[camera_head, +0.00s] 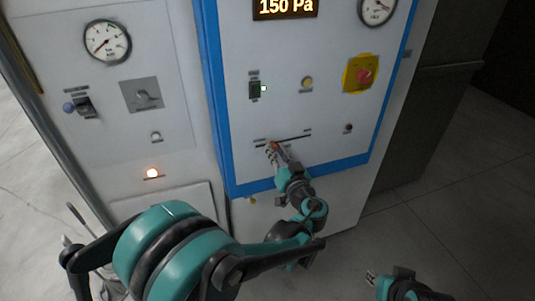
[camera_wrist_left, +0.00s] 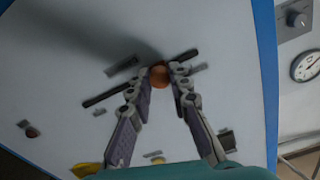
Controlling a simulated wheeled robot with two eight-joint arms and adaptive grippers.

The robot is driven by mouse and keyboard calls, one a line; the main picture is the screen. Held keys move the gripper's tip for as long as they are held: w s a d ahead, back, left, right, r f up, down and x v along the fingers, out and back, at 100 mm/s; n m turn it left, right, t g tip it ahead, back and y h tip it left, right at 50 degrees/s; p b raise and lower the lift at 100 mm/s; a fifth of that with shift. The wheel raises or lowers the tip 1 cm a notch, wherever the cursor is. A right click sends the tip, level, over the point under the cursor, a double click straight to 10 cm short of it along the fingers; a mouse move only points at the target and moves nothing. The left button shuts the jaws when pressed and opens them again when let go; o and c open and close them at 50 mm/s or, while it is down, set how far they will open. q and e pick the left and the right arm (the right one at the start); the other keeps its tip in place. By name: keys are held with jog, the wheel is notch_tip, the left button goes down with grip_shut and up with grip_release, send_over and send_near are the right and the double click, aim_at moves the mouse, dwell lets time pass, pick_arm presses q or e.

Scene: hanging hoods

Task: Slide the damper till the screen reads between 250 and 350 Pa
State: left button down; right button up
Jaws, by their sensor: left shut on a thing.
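The screen (camera_head: 286,7) at the top of the blue-framed panel reads 150 Pa. The damper is a slider in a dark slot (camera_head: 293,138) low on that panel. Its round orange-brown knob (camera_wrist_left: 158,76) shows between the fingertips in the left wrist view, nearer the right end of the slot there. My left gripper (camera_head: 272,149) is shut on the knob, near the left end of the slot in the head view, and hides the knob there. My right gripper (camera_head: 371,278) is low in the head view, away from the panel; its finger opening is unclear.
A small red button (camera_head: 348,128) is right of the slot. A second panel with a gauge (camera_head: 107,41) stands left.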

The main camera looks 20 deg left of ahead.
pick_arm(q)
jog(key=w+d, duration=0.1)
jog(key=d, duration=0.1)
jog(key=shift+w+d, duration=0.3)
jog(key=shift+w, duration=0.05)
pick_arm(e)
jog(key=shift+f, duration=0.25)
pick_arm(q)
jog(key=c, duration=1.4)
grip_release()
jog(key=shift+o, duration=0.2)
jog(key=shift+s, duration=0.1)
send_near(280, 141)
jog(key=v, duration=0.6)
